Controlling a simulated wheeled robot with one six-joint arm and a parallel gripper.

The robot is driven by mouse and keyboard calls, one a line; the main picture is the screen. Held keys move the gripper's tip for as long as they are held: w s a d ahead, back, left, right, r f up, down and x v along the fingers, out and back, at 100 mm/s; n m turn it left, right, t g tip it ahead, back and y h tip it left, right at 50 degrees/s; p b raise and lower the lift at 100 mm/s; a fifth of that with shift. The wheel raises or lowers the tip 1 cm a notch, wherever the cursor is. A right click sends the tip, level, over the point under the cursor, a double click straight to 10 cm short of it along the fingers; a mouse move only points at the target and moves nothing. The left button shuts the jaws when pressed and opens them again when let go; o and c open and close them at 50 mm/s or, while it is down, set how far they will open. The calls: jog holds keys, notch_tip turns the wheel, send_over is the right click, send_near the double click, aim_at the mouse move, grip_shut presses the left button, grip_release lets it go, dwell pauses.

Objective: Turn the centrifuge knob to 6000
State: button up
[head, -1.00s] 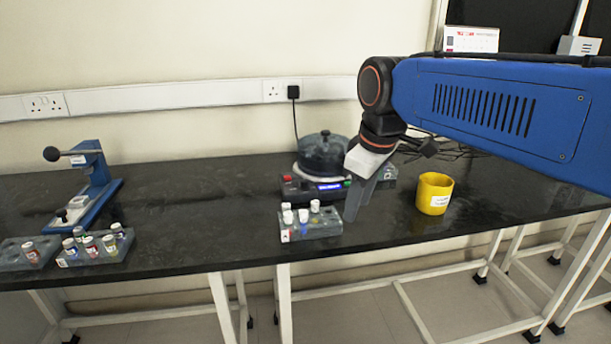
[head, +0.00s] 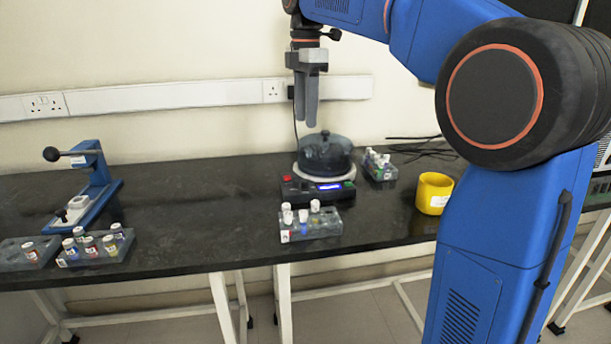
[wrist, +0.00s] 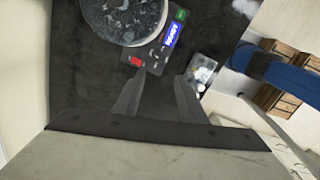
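The centrifuge (head: 325,155) stands on the black bench with its dark round lid down. It also shows at the top of the wrist view (wrist: 122,18). Its front panel has a lit blue display (head: 329,187), a red switch (head: 287,178) and a green spot (wrist: 181,14). The display (wrist: 170,36) shows in the wrist view too, but its digits are too small to read. The knob is too small and dark to make out clearly. My gripper (head: 310,122) points down above the centrifuge, touching nothing. In the wrist view its fingers (wrist: 161,77) are apart and empty.
A vial rack (head: 312,228) stands just in front of the centrifuge, another (head: 379,167) to its right. A yellow cup (head: 434,193) is farther right. A blue press (head: 95,185) and more vial racks (head: 95,246) are at the left. The bench between is clear.

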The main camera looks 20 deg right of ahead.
aim_at(306, 180)
notch_tip(306, 180, down, 17)
jog(key=shift+f, duration=0.15)
dwell(0.5)
grip_shut()
